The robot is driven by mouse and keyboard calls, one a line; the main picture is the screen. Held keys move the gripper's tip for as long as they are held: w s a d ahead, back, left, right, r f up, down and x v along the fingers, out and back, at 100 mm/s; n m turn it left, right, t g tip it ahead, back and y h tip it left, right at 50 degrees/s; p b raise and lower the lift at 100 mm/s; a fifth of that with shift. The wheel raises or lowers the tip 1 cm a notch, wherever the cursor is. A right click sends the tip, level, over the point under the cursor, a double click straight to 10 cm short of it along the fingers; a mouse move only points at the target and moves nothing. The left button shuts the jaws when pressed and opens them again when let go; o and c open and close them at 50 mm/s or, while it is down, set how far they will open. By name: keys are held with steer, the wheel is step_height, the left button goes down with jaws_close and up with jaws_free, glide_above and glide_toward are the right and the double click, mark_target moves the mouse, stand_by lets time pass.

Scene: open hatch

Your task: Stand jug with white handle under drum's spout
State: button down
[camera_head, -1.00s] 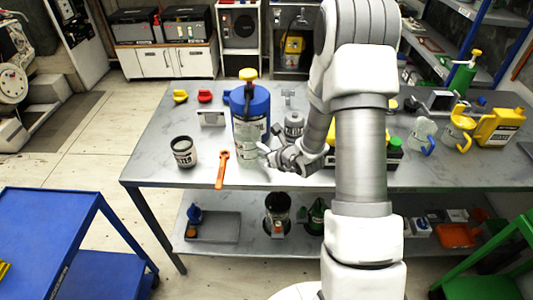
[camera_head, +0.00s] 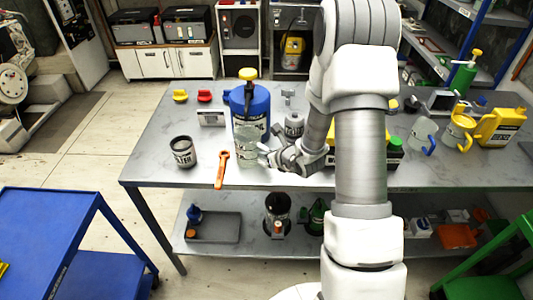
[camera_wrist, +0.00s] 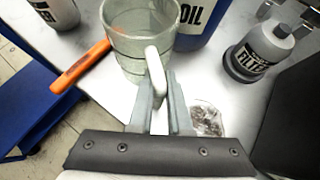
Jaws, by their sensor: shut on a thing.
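The jug with the white handle is a clear, greenish vessel (camera_head: 247,156) in front of the blue drum (camera_head: 262,101), at the table's near side. In the wrist view the jug (camera_wrist: 128,42) is open at the top and close to upright. My gripper (camera_wrist: 160,98) is shut on its white handle (camera_wrist: 154,68). In the head view my gripper (camera_head: 272,152) reaches the jug from the right. The drum has a yellow top and an OIL label, seen in the wrist view too (camera_wrist: 196,28). I cannot make out its spout, or whether the jug touches the table.
An orange wrench (camera_head: 221,170) lies just left of the jug. A dark labelled tin (camera_head: 183,152) stands further left. A grey FILTER bottle (camera_wrist: 262,48) stands right of the drum. Other jugs (camera_head: 422,133) and a yellow can (camera_head: 500,127) are at the right.

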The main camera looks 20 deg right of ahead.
steer(key=c, duration=0.8)
jaws_free()
steer(key=shift+o, duration=0.4)
steer(key=shift+f, duration=0.1)
steer(key=o, duration=0.5)
steer(key=p+v, duration=0.1)
steer(key=v, duration=0.6)
steer(key=shift+s, duration=0.1)
